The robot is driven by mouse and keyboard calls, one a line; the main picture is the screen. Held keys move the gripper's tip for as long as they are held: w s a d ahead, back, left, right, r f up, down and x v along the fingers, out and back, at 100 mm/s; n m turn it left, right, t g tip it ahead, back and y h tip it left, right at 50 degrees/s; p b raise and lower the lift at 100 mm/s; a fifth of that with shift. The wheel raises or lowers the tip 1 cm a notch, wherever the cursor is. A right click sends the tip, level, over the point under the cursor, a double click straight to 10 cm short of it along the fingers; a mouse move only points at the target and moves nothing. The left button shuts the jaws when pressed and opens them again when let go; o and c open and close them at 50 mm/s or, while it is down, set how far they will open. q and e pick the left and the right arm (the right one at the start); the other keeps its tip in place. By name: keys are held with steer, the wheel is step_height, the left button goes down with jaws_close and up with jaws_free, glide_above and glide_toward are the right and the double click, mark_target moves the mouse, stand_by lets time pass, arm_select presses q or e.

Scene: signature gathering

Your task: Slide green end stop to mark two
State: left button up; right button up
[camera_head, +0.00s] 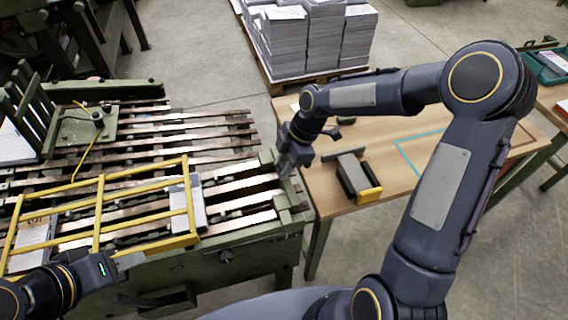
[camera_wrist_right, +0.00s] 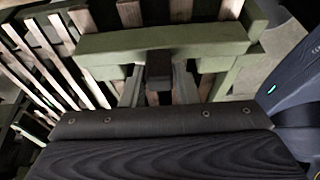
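The green end stop (camera_head: 269,172) is a bar across the right end of the slatted machine bed. In the right wrist view it shows as a wide green bar (camera_wrist_right: 200,38) with a dark block (camera_wrist_right: 159,66) at its near side. My right gripper (camera_head: 285,172) is at the end stop, pointing down. In the right wrist view its pale fingers (camera_wrist_right: 159,86) stand apart on either side of the dark block, with small gaps visible. My left gripper (camera_head: 130,260) is by the yellow frame's front edge; its finger opening is unclear. I cannot make out mark two.
A yellow frame (camera_head: 100,208) lies over the slats (camera_head: 215,142), with paper sheets under it. Paper stacks (camera_head: 318,38) stand on a pallet behind.

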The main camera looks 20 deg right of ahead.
jaws_close()
steer(key=a, duration=0.3)
steer(key=shift+a+b, duration=0.2)
steer(key=shift+b, duration=0.15)
steer(key=shift+o, duration=1.9)
jaws_free()
steer(key=shift+a, duration=0.1)
steer(key=shift+o, duration=0.3)
